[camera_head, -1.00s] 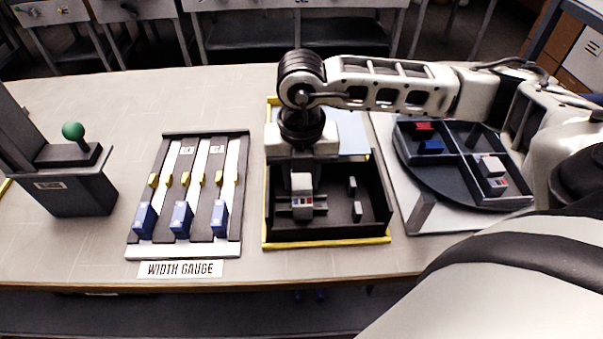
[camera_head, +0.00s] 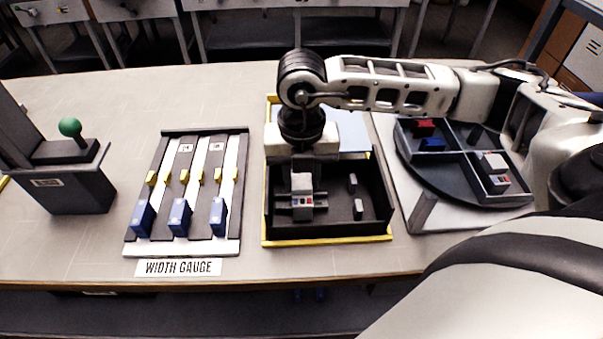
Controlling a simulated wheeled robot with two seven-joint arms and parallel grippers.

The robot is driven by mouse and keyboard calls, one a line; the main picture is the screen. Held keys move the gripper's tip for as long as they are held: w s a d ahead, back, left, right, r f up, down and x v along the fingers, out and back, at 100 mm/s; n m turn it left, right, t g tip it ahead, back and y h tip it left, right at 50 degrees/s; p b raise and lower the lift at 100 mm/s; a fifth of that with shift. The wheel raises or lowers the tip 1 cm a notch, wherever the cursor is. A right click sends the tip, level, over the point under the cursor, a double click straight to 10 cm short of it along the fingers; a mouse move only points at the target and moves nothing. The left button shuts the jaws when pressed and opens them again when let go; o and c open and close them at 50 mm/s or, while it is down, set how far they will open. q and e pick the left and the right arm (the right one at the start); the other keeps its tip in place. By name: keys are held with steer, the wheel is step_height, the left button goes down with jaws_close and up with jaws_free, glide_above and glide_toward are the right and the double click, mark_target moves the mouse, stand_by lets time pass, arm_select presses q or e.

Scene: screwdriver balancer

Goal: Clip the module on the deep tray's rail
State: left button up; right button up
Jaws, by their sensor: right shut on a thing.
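The deep tray (camera_head: 375,228) is a dark open box with a yellow edge at the middle of the table. A grey and white module (camera_head: 303,201) with small coloured marks on its front is inside it, at the rail (camera_head: 284,203) on the left side. My right gripper (camera_head: 302,180) reaches down into the tray from above and is shut on the module; its fingertips are mostly hidden by the module. I cannot tell whether the module is seated on the rail. My left gripper is not in view.
Small grey blocks (camera_head: 358,209) stand in the tray's right part. A round divided tray (camera_head: 440,182) at right holds red and blue pieces and another grey module (camera_head: 494,172). A width gauge (camera_head: 160,226) with blue blocks and a green-knobbed box (camera_head: 70,190) stand left.

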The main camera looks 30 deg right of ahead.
arm_select(q)
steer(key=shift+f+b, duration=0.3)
steer(key=shift+b, duration=0.2)
arm_select(e)
steer(key=shift+s+f, duration=0.1)
steer(key=shift+f, duration=0.35)
stand_by(0.3)
steer(key=o, duration=1.2)
steer(key=shift+c, duration=0.2)
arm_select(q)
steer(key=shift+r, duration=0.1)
arm_select(e)
steer(key=shift+r, duration=0.1)
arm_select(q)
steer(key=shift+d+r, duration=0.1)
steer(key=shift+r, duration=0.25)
arm_select(e)
step_height(320, 180, up, 16)
